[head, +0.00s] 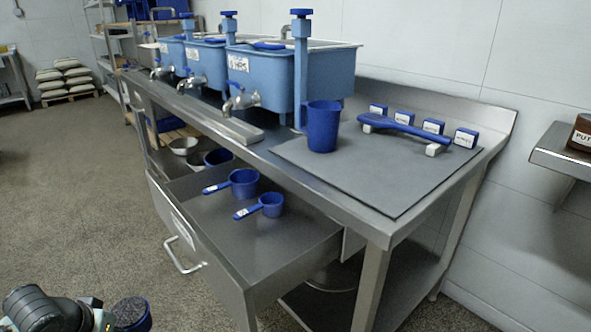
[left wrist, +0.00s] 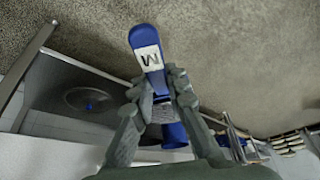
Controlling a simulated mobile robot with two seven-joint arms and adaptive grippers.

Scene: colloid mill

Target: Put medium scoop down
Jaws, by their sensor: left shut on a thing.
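My left gripper (left wrist: 157,92) is shut on the handle of the medium scoop, a blue scoop (left wrist: 148,48) with a white label marked "M". In the head view, the round bowl of the medium scoop (head: 132,314) shows at the bottom left, dark inside and cut by the frame edge. It is over the floor, in front of and apart from the open drawer (head: 215,250). Two blue scoops with white-labelled handles, a larger one (head: 243,182) and a smaller one (head: 271,205), lie in the drawer. My right gripper is not in view.
The steel table holds blue tanks (head: 290,78) with taps, a grey mat (head: 405,178), a blue jug (head: 322,127) and a blue utensil (head: 405,127) on white rests. A metal bowl (head: 184,146) sits behind the drawer's scoops. The drawer's front part is bare.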

